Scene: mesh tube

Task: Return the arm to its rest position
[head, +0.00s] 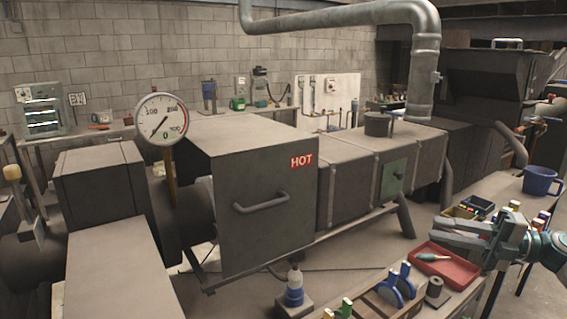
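My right arm comes in from the right edge in the head view. Its grey gripper (441,231) points left above the right-hand bench, over the far end of a red tray (466,272). Its two fingers look a little apart, with nothing seen between them. It appears clear of the tray and the bench top. My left arm and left gripper are not in view.
A blue mug (541,181) stands behind my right arm. Small yellow and blue bins (478,206) are close behind the gripper. Blue clamps (398,285) and a grey spool (436,291) stand nearby. A dark furnace marked HOT (262,206) fills the middle.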

